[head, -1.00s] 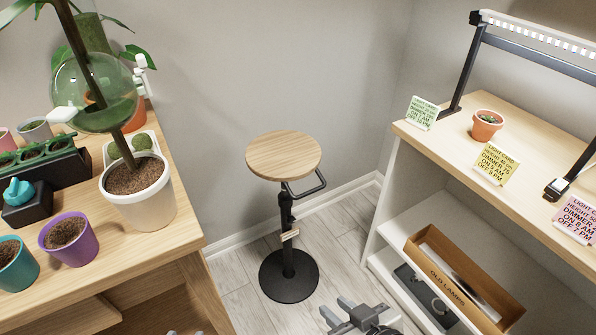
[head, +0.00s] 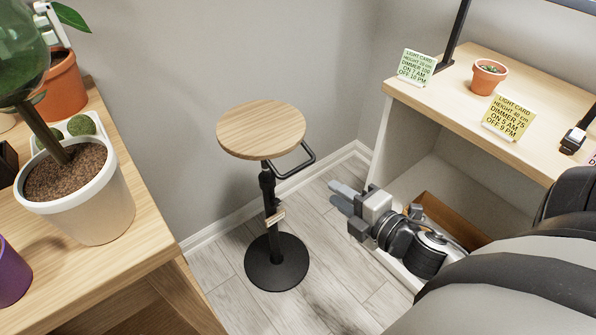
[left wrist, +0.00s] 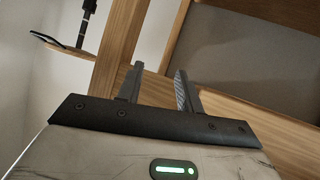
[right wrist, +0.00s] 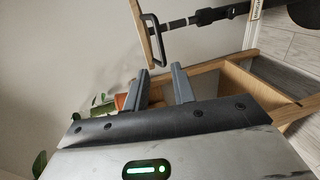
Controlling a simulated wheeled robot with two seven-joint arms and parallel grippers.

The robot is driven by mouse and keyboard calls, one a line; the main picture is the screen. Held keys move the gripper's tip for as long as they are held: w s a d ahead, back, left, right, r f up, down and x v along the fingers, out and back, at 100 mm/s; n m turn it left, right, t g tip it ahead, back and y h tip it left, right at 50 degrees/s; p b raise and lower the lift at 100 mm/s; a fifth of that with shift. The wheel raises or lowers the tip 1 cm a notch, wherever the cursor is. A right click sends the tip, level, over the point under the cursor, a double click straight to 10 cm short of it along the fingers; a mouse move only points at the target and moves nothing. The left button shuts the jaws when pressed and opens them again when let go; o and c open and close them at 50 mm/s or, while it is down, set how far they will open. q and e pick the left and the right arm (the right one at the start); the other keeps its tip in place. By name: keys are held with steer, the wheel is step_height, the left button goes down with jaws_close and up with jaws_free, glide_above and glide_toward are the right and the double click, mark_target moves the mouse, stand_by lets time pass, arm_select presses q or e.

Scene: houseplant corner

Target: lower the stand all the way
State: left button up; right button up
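The stand (head: 262,130) is upright on the floor in the head view. It has a round wooden top, a black post (head: 269,190), a black loop handle (head: 296,163) at the top's right and a round black base (head: 276,264). A small pale tag (head: 275,217) sits on the post. My right gripper (head: 338,194) is open and empty, to the right of the post and apart from it. The right wrist view shows the handle (right wrist: 153,38) beyond its parted fingers (right wrist: 159,72). My left gripper (left wrist: 160,70) is open and empty beside wooden furniture, outside the head view.
A wooden table with a white pot (head: 90,205) and other pots stands at the left. A shelf (head: 480,110) with light cards and a small terracotta pot (head: 488,76) is at the right, with a cardboard box (head: 440,215) low down. Floor around the base is clear.

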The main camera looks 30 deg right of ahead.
mark_target(298, 167)
steer(key=x, duration=1.3)
steer(key=shift+w+f+b, duration=0.1)
steer(key=shift+w+b, duration=0.15)
steer(key=shift+b, duration=0.15)
steer(key=shift+c, duration=0.4)
jaws_close()
